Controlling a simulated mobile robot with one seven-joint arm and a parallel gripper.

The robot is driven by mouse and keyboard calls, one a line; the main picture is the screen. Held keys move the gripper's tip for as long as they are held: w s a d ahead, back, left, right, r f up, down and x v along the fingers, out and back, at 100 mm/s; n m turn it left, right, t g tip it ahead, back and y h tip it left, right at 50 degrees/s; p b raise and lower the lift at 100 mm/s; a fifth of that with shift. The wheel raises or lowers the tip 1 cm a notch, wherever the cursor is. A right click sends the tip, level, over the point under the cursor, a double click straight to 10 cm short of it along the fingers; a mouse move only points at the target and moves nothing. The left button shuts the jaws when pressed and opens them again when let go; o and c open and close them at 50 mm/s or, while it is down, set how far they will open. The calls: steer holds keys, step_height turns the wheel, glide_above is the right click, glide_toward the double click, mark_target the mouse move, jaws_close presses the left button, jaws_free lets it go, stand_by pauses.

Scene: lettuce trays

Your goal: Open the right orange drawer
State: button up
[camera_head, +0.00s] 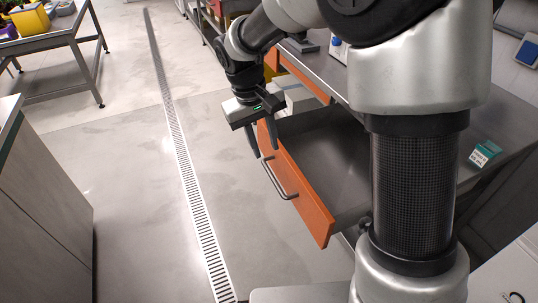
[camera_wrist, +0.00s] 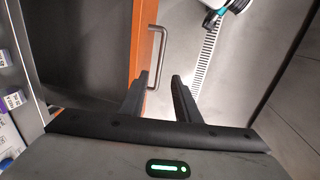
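The orange drawer (camera_head: 296,195) stands pulled out from under the metal counter, and its grey inside shows empty in the head view. Its metal bar handle (camera_head: 279,179) is on the outer face. My gripper (camera_head: 262,150) is above the far end of the drawer front, pointing down, with its fingers apart. The orange front edge (camera_wrist: 140,45) runs beside the left finger. Whether a finger touches the drawer front is unclear.
Another orange drawer front (camera_head: 305,78) is farther back along the counter (camera_head: 335,72). A small teal-and-white box (camera_head: 485,153) sits on the counter at right. A floor drain (camera_head: 185,160) crosses open floor. A cabinet (camera_head: 45,200) stands at left.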

steer(key=r, duration=0.3)
steer(key=a+r+p, duration=0.1)
steer(key=r, duration=0.1)
steer(key=shift+s, duration=0.2)
steer(key=s+d+r+m+t+y, duration=0.1)
steer(key=s+d+r+t, duration=0.2)
steer(key=s, duration=0.4)
steer(key=s+d+r+m, duration=0.2)
steer(key=s+d+r, duration=0.1)
steer(key=s+d, duration=0.25)
steer(key=s+d+r+m+t+y, duration=0.15)
steer(key=s+d+r, duration=0.25)
steer(key=s, duration=0.4)
step_height(320, 180, up, 20)
steer(key=p, duration=2)
steer(key=shift+w+f, duration=0.15)
steer(key=shift+f, duration=0.05)
steer(key=shift+f+n+h, duration=0.15)
steer(key=shift+n+h, duration=0.1)
